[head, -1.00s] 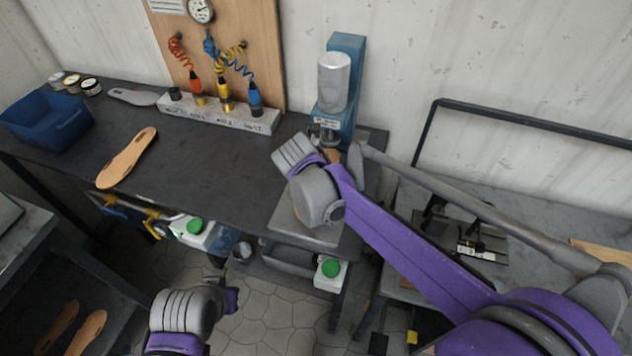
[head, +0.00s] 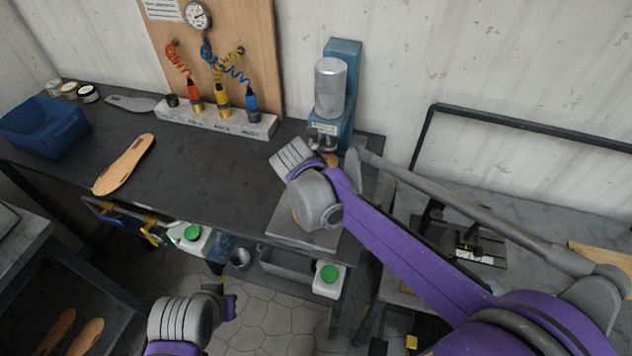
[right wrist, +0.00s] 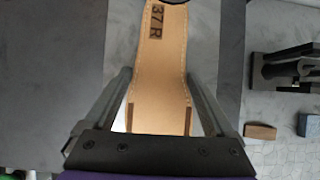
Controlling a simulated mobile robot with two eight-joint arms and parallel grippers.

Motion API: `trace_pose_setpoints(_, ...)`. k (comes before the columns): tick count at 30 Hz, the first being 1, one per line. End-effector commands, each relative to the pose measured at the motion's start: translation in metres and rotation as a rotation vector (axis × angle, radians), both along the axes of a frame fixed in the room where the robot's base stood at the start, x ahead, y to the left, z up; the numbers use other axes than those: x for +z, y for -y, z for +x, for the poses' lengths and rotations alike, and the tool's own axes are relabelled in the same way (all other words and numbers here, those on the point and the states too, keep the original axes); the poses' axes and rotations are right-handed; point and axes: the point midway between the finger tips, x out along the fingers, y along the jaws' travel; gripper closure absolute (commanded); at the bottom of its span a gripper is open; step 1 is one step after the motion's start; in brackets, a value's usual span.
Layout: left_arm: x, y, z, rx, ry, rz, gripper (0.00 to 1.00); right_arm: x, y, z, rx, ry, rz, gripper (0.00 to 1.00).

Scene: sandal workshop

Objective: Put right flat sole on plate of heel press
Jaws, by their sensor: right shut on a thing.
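The right flat sole (right wrist: 162,60) is tan, stitched along its edge and marked "37 R". My right gripper (right wrist: 160,80) is shut on it, with one finger along each side. The sole's far end runs under a dark round part at the top edge of the right wrist view. In the head view only a small tan piece (head: 331,159) shows below the heel press (head: 331,90), a blue column with a silver cylinder. My right wrist hides the gripper and much of the press's lower part there. Whether the sole touches the plate cannot be told. Of my left arm, only the forearm and wrist show.
Another tan sole (head: 124,165) lies on the dark bench (head: 210,170), with a blue bin (head: 45,128) and a grey sole (head: 132,103) nearby. A rack (head: 215,120) of coloured air tools stands at the back. Two soles lie on a low shelf.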

Motion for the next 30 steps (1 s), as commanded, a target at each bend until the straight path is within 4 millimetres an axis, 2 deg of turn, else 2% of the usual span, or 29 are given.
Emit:
trace_pose_setpoints(22,-0.0054,0.0,-0.0011,0.0,-0.002,0.0,1.0,-0.0069,0.0,0.0,0.0,0.0,0.0,0.6)
trace_pose_setpoints(23,-0.0052,0.0,-0.0011,0.0,-0.002,0.0,1.0,-0.0068,0.0,0.0,0.0,0.0,0.0,0.07)
trace_pose_setpoints(24,-0.0051,0.0,-0.0011,0.0,-0.002,0.0,1.0,-0.0065,0.0,0.0,0.0,0.0,0.0,0.0)
trace_pose_setpoints(30,-0.005,0.0,-0.001,0.0,-0.002,0.0,1.0,-0.0066,-0.0001,0.0,0.0,0.0,0.0,0.0)
